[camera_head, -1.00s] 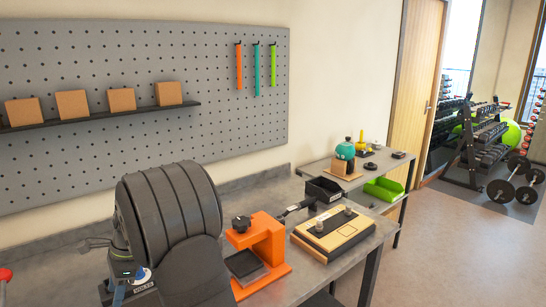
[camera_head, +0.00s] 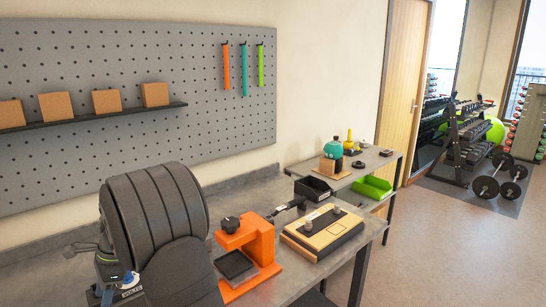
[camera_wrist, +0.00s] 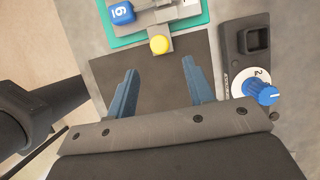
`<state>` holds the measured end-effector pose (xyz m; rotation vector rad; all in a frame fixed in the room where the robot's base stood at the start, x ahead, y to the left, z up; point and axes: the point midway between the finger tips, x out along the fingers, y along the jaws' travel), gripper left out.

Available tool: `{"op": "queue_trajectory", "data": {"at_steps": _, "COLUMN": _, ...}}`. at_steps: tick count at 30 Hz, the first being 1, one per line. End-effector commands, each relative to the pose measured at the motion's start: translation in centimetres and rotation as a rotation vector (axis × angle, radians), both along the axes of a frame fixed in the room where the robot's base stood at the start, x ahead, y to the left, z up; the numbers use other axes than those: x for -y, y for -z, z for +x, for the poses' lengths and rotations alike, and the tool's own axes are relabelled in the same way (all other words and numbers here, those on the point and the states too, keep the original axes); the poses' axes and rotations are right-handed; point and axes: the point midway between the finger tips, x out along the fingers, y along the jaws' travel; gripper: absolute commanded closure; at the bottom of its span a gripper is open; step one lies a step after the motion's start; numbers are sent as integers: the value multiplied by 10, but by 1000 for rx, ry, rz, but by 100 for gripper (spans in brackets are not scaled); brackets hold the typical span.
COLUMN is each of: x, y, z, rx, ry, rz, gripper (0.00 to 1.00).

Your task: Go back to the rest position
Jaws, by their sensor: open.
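My gripper (camera_wrist: 159,68) shows in the wrist view with its two blue-grey fingers wide apart. Nothing is between them except a view of a dark flat surface. Just past the fingertips are a yellow round knob (camera_wrist: 160,45) and a teal-edged fixture (camera_wrist: 124,38) with a blue numbered part (camera_wrist: 122,13). I cannot tell whether the fingers touch anything.
A dark unit with a blue dial knob (camera_wrist: 264,92) lies close to the right finger. An orange clamp-like stand (camera_head: 258,240) and a yellow-topped box (camera_head: 322,232) stand on the grey bench right of my arm. A pegboard (camera_head: 200,100) stands behind. Open floor lies right.

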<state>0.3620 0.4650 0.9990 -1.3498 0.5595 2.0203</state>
Motion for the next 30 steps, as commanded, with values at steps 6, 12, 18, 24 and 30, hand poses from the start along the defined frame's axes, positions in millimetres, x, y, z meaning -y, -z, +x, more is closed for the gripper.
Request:
{"op": "queue_trajectory", "data": {"at_steps": 6, "x": -12, "y": 43, "z": -13, "rx": -2, "ry": -3, "rz": -4, "gripper": 52}}
{"op": "queue_trajectory", "data": {"at_steps": 12, "x": -27, "y": 71, "z": -28, "rx": 0, "ry": -5, "rz": 0, "gripper": 52}}
{"op": "queue_trajectory", "data": {"at_steps": 18, "x": -46, "y": 69, "z": -46, "rx": 0, "ry": -2, "rz": 0, "gripper": 52}}
{"op": "queue_trajectory", "data": {"at_steps": 24, "x": -50, "y": 69, "z": -50, "rx": 0, "ry": -1, "rz": 0, "gripper": 52}}
{"op": "queue_trajectory", "data": {"at_steps": 30, "x": -50, "y": 65, "z": -49, "rx": 0, "ry": -1, "rz": 2, "gripper": 52}}
